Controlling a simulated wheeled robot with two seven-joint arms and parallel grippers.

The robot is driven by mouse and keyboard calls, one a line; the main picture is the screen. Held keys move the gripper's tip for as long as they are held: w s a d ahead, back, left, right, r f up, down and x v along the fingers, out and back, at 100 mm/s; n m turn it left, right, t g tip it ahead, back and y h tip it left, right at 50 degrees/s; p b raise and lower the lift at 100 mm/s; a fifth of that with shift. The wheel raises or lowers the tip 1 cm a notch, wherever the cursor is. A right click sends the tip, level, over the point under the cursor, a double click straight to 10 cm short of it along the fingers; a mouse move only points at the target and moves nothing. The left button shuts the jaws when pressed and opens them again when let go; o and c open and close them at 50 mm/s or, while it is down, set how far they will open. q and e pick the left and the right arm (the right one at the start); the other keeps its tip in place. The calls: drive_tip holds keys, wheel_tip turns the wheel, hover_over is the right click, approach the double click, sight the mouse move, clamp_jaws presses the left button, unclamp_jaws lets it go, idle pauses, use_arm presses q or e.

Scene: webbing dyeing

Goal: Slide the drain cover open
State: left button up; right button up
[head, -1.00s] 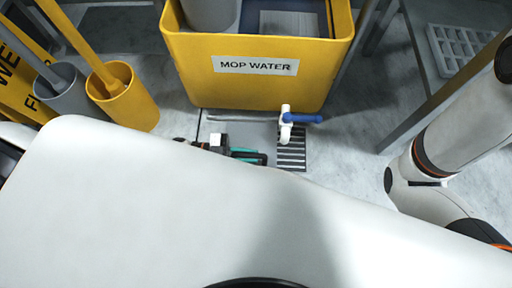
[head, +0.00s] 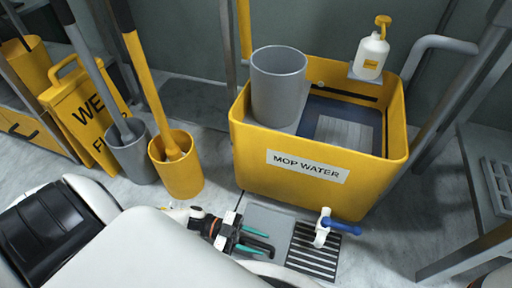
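The drain cover (head: 262,219) is a flat grey plate on the floor before the mop water bin. It lies left of a slotted drain grate (head: 312,256), and much of the grate shows uncovered. My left gripper (head: 254,241) is low over the cover. Its two teal-tipped fingers are apart, and a dark bar, which looks like the cover's handle, lies between them. I cannot tell if a finger touches it. My arm hides the near part of the cover. My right gripper is out of view.
A white valve with a blue handle (head: 341,226) juts over the grate. The yellow bin (head: 250,170) labelled mop water stands behind. A yellow bucket (head: 180,176), a grey bucket (head: 137,158) and a wet-floor sign (head: 84,118) are at the left. A rack stands right.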

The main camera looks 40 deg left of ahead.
use_arm(q)
drive_tip(key=shift+s, duration=0.1)
drive_tip(key=shift+a, duration=0.15)
drive_tip(key=p+v, duration=0.3)
drive_tip(key=v, duration=0.7)
drive_tip(key=shift+a+r, duration=0.1)
drive_tip(key=shift+a, duration=0.15)
drive_tip(key=shift+s+a, duration=0.25)
drive_tip(key=shift+a, duration=0.3)
